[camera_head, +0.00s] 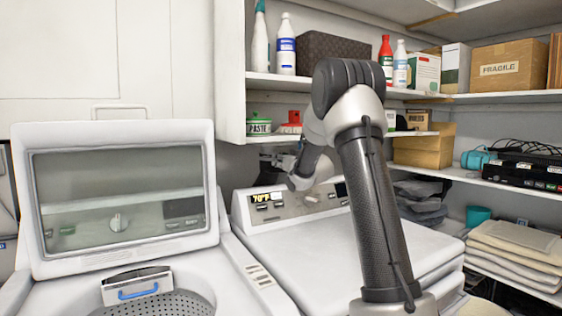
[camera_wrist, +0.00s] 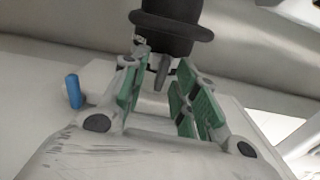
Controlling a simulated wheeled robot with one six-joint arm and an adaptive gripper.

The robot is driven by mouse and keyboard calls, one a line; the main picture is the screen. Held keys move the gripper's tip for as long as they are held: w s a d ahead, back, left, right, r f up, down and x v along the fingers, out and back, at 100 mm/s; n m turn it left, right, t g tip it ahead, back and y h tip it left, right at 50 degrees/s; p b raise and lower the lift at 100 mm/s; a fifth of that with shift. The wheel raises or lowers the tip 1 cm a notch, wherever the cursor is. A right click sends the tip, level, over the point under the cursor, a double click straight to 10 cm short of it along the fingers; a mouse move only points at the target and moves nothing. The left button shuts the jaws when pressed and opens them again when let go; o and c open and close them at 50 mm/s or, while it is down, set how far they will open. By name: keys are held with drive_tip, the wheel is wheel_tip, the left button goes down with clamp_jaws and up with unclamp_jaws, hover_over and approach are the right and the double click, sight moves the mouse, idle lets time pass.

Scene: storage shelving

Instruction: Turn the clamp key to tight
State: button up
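In the wrist view, a dark round part with a wide flange (camera_wrist: 172,26) is at the top, and a short grey metal stem (camera_wrist: 162,72) comes down from it. This may be the clamp and its key, but I cannot tell for sure. My gripper (camera_wrist: 160,88) has green pads that stand apart, with the stem's end between or just beyond the fingertips. I see nothing held. In the head view, my gripper (camera_head: 277,158) is small, below the shelf and above the washer's back panel. My arm hides part of that area, and no clamp key is clear there.
A blue cylinder (camera_wrist: 73,91) stands left of the fingers in the wrist view. In the head view, a paste tin (camera_head: 259,127) and a red container (camera_head: 291,124) sit on the shelf just above my gripper. The washer's control panel (camera_head: 290,204) lies below. The open washer lid (camera_head: 118,197) stands left.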

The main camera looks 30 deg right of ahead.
clamp_jaws()
drive_tip(key=shift+m, duration=0.3)
drive_tip(key=shift+d+f+m, duration=0.1)
drive_tip(key=shift+d+m, duration=0.05)
drive_tip(key=shift+m, duration=3.95)
drive_tip(key=shift+d+f+m, duration=0.1)
drive_tip(key=shift+m, duration=4)
unclamp_jaws()
